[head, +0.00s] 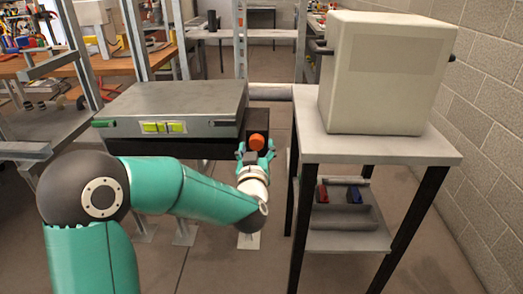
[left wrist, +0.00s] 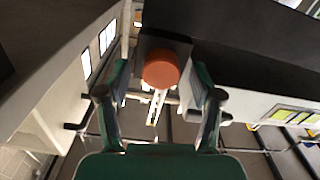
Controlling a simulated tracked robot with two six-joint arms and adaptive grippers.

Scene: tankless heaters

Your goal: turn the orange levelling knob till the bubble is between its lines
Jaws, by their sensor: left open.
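The orange knob (head: 257,142) sits at the right front of a grey metal plate unit (head: 175,100) with a dark base. My left gripper (head: 256,155) is open just in front of the knob, with a finger on each side. In the left wrist view the knob (left wrist: 161,70) lies between and slightly beyond the two open fingertips, apart from both. The yellow-green level vial (head: 163,127) is on the unit's front face; it also shows at the right of the left wrist view (left wrist: 297,115). The bubble's place between the lines is too small to tell. My right gripper is not in view.
A grey table (head: 390,150) with a large cream box (head: 388,75) stands close to the right of my gripper. Its lower shelf holds a tray with red and blue items (head: 340,205). A wooden workbench (head: 110,65) is at the back left.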

